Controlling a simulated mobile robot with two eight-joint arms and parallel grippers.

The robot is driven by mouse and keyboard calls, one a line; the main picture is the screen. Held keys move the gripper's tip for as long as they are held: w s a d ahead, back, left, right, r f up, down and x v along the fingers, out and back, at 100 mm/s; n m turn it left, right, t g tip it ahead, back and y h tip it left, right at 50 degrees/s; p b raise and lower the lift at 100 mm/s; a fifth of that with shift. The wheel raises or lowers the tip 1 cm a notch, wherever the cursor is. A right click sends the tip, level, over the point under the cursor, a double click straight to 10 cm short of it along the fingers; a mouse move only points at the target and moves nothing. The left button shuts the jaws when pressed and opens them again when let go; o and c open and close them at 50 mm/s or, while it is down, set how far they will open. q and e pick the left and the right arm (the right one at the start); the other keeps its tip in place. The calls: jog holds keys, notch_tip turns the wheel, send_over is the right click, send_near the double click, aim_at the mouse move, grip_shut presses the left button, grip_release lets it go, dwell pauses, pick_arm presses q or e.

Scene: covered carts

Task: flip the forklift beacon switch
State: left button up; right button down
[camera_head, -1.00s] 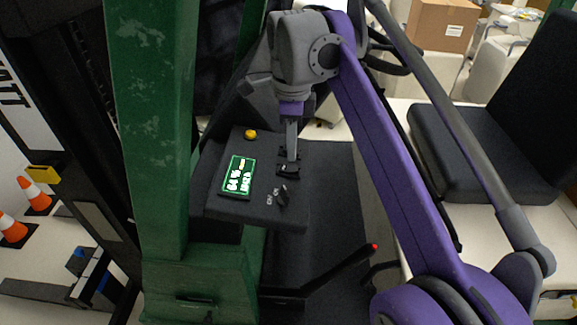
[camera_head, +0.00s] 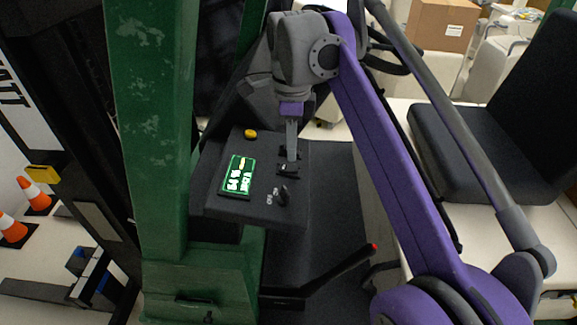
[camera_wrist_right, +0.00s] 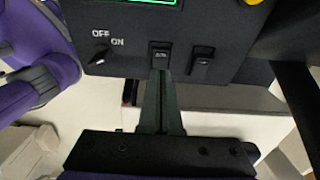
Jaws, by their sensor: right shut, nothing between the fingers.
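The forklift's dark control panel (camera_head: 217,204) carries two black rocker switches, and I cannot read which is for the beacon. The nearer rocker (camera_head: 287,169) is the middle one in the wrist view (camera_wrist_right: 160,53). The other rocker (camera_wrist_right: 202,66) is to its right there; in the head view it is partly behind my fingers. My right gripper (camera_head: 291,157) is shut and empty, pointing down at the panel. In the wrist view its fingertips (camera_wrist_right: 161,76) are at the lower edge of the middle rocker; I cannot tell whether they touch. My left gripper is not in view.
A lit green display (camera_head: 238,175), a yellow button (camera_head: 250,134) and an OFF/ON knob (camera_head: 283,196) share the panel. The green mast (camera_head: 155,140) stands close on the left. A red-tipped lever (camera_head: 345,268) is below, and a black seat (camera_head: 470,145) is at right.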

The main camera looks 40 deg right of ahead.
aim_at(292, 168)
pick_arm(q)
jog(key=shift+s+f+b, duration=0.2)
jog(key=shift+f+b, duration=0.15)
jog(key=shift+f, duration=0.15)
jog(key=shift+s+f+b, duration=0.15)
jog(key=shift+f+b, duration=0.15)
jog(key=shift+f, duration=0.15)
pick_arm(e)
jog(key=shift+f, duration=1.4)
jog(key=shift+r+p, duration=0.8)
jog(key=shift+r, duration=0.45)
pick_arm(q)
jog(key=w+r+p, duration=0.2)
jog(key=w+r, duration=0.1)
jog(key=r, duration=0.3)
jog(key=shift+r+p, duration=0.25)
jog(key=shift+p, duration=0.15)
pick_arm(e)
notch_tip(292, 168, up, 5)
jog(key=shift+w+f, duration=0.1)
jog(key=shift+f, duration=0.1)
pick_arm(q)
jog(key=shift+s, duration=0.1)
